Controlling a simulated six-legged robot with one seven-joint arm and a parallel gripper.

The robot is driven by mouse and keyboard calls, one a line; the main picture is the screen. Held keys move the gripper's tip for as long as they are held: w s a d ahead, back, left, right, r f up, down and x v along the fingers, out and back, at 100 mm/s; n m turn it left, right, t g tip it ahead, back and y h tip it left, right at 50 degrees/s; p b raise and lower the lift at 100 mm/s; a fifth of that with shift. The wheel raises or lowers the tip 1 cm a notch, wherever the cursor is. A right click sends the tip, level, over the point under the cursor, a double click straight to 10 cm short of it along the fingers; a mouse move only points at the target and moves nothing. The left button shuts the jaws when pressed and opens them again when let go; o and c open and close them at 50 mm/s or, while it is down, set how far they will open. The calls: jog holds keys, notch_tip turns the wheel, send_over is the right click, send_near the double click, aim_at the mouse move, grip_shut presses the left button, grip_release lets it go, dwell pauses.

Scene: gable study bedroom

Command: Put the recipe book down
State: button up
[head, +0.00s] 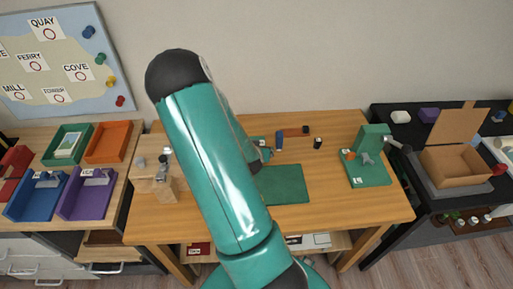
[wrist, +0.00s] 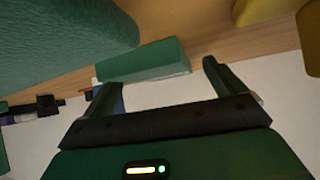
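I cannot pick out a recipe book for certain in either view. In the wrist view, my gripper (wrist: 159,74) has its two dark green fingers spread wide apart, with no object clearly held between them. A teal block (wrist: 145,60) shows just beyond the fingertips, apart from the right finger; I cannot tell whether it touches the left one. In the head view, my raised arm covers the middle of the wooden desk (head: 340,208) and hides most of my gripper. A green mat (head: 285,184) lies flat on the desk, partly behind the arm.
A green stand (head: 368,172) is at the desk's right. A small wooden block (head: 158,185) is at its left. Blue (head: 40,190), purple (head: 87,195), green and orange trays fill the left table. An open cardboard box (head: 458,165) sits on the dark right bench. The desk's front right is clear.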

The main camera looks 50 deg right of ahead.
jog(key=shift+s+a, duration=0.1)
jog(key=c, duration=1)
jog(key=shift+c, duration=0.5)
